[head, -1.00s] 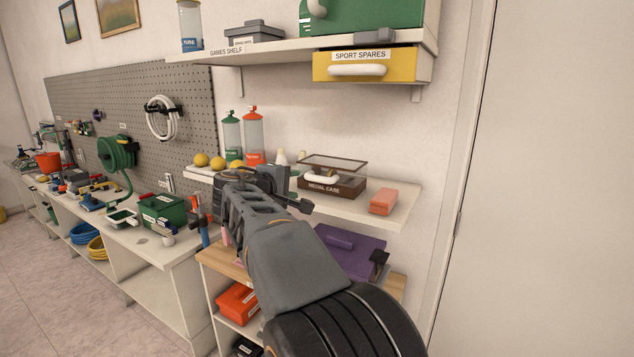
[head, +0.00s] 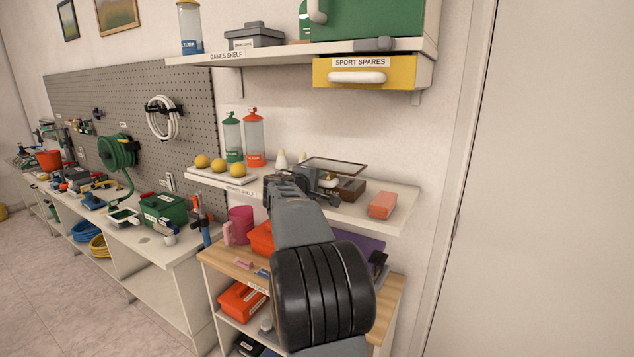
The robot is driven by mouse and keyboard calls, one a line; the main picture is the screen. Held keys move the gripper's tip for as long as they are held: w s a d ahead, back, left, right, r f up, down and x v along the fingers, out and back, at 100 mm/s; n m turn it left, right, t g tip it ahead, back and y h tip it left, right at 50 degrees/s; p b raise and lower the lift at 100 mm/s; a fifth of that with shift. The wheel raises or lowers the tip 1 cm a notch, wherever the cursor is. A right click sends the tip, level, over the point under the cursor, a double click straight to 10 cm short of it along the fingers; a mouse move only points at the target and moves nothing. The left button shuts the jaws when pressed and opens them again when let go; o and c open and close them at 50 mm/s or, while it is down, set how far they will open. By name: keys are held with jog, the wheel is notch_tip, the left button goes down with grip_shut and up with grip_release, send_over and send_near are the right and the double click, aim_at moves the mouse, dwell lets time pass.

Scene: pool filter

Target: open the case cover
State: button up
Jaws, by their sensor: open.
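The medal case (head: 352,187) is a dark brown box on the middle shelf. Its clear, dark-edged cover (head: 338,166) shows above it, and I cannot tell whether the cover is raised at all. A pale handle (head: 329,183) shows at the front of the case, partly hidden. My gripper (head: 317,182) is open at the front left of the case, close to the handle. It hides the left part of the case and most of its label. Whether it touches the handle is not clear.
An orange block (head: 382,205) lies right of the case on the shelf (head: 405,195). Yellow balls (head: 219,165) and two bottles (head: 254,138) stand to the left. The upper shelf with a yellow drawer (head: 370,72) overhangs the case, with open space between.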

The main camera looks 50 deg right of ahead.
jog(key=shift+c, duration=0.2)
grip_shut()
dwell(0.4)
